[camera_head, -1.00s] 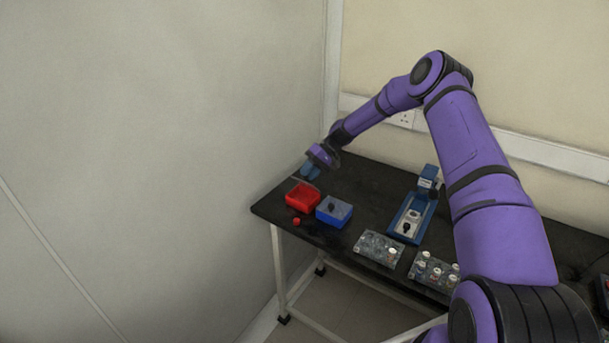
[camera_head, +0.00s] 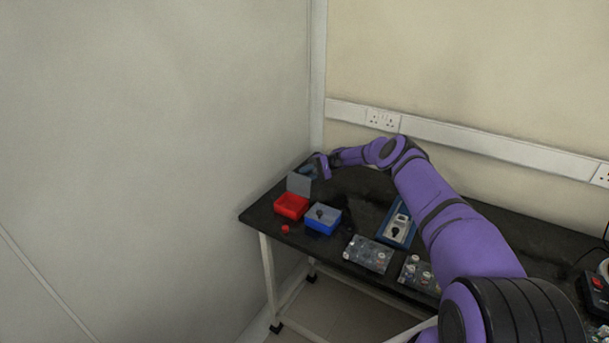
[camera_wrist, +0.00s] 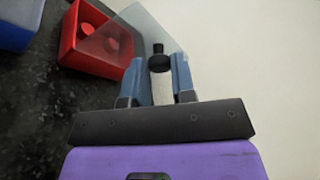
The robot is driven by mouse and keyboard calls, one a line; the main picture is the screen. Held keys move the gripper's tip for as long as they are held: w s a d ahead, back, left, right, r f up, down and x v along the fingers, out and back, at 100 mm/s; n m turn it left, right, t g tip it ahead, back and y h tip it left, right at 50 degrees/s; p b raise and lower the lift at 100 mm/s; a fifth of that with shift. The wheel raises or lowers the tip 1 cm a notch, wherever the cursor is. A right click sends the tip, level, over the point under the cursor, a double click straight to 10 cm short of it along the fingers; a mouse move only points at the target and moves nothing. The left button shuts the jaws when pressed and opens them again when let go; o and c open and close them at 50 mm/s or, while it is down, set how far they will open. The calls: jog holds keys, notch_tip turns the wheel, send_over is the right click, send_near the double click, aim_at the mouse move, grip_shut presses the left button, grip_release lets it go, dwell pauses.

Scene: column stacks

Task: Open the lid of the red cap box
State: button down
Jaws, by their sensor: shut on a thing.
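The red cap box (camera_head: 291,207) stands near the left end of the black table. Its clear grey lid (camera_head: 299,184) stands up steeply at the box's back edge, so the box is open on top. My gripper (camera_head: 318,168) is behind and to the right of the lid. In the wrist view my gripper (camera_wrist: 160,75) is shut on the lid's black knob (camera_wrist: 158,61), one finger on each side. The clear lid (camera_wrist: 128,38) spreads beyond the knob, and the red box (camera_wrist: 70,45) shows past it, with round red caps inside.
A blue box (camera_head: 323,219) with a clear lid and dark knob stands right beside the red box. A loose red cap (camera_head: 285,229) lies in front. A blue device (camera_head: 397,228) and clear trays (camera_head: 367,255) are farther right. The wall is close behind.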

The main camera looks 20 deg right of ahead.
jog(key=shift+w+d+f+y, duration=0.1)
jog(key=shift+d+f+y, duration=0.1)
jog(key=shift+f+y, duration=0.1)
dwell(0.4)
jog(key=c, duration=0.9)
grip_release()
jog(key=shift+r, duration=0.1)
jog(key=shift+c, duration=0.2)
jog(key=s+a+r, duration=0.1)
jog(key=s+r, duration=0.1)
jog(key=s, duration=0.6)
jog(key=s+a+r, duration=0.1)
jog(key=s+r, duration=0.2)
jog(key=s, duration=0.4)
jog(key=shift+s, duration=0.4)
